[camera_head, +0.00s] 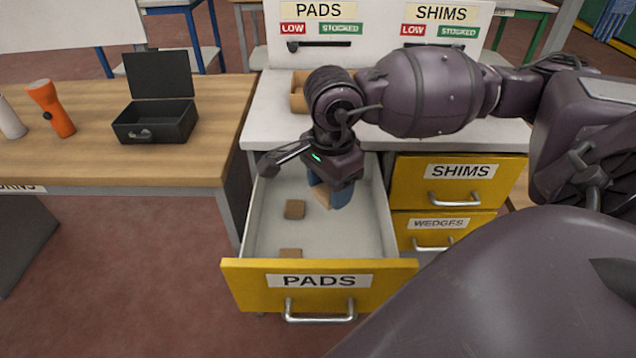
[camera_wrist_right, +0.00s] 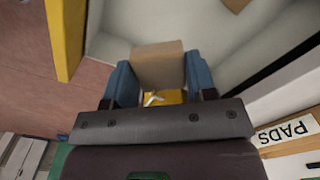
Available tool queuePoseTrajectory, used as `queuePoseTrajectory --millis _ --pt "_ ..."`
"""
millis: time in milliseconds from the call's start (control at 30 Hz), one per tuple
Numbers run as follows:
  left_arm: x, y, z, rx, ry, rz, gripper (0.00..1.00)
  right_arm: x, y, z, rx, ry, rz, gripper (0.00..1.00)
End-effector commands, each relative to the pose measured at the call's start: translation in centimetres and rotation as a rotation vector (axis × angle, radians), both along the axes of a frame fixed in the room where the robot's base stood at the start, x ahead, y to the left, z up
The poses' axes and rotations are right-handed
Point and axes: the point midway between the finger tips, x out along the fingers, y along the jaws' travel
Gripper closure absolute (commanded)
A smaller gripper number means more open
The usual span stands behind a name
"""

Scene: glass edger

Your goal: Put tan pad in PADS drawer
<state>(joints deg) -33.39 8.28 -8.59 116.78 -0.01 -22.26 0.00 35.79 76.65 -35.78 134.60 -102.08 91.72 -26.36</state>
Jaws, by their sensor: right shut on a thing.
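The PADS drawer (camera_head: 254,225) is pulled open, with a yellow labelled front and a pale inside. My right gripper (camera_head: 328,196) points down inside the drawer's opening, towards its back right. Its blue fingers are shut on a tan pad (camera_wrist_right: 158,62), one finger on each side in the right wrist view (camera_wrist_right: 153,84). In the head view the held pad is mostly hidden by the fingers. Whether it touches the drawer floor I cannot tell. Two other tan pads lie in the drawer, one near the middle (camera_head: 294,209) and one by the front (camera_head: 291,252). My left gripper is not in view.
The SHIMS drawer (camera_head: 458,182) and WEDGES drawer (camera_head: 441,232) are shut, right of the open drawer. An open cardboard box (camera_head: 299,93) stands on the white top behind my wrist. A wooden table at left holds a black open case (camera_head: 156,121) and an orange flashlight (camera_head: 52,108).

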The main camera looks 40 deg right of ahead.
Motion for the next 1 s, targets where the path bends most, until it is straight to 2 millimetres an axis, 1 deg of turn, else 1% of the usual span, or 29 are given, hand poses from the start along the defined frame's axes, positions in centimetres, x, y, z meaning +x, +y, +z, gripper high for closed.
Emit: queuePoseTrajectory --millis 100,300,400,567,667,1000 --pt "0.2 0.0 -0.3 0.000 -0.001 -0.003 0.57 -1.2 -1.0 0.2 -0.004 0.003 -0.198 0.70" --pt "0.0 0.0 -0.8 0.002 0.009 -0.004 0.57 -2.9 -1.9 1.0 -0.004 0.003 -0.485 0.70" --pt "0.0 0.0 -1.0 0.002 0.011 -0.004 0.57 -3.5 -2.2 1.2 -0.003 0.002 -0.580 0.70" --pt "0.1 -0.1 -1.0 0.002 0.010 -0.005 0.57 -3.9 -2.3 1.2 0.000 0.002 -0.655 0.70" --pt "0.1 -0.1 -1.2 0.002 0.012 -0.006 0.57 -4.0 -2.3 0.1 0.001 0.006 -0.668 0.70" --pt "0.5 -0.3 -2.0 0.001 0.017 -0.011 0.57 -4.0 -2.3 -7.2 -0.001 0.010 -0.665 0.70"
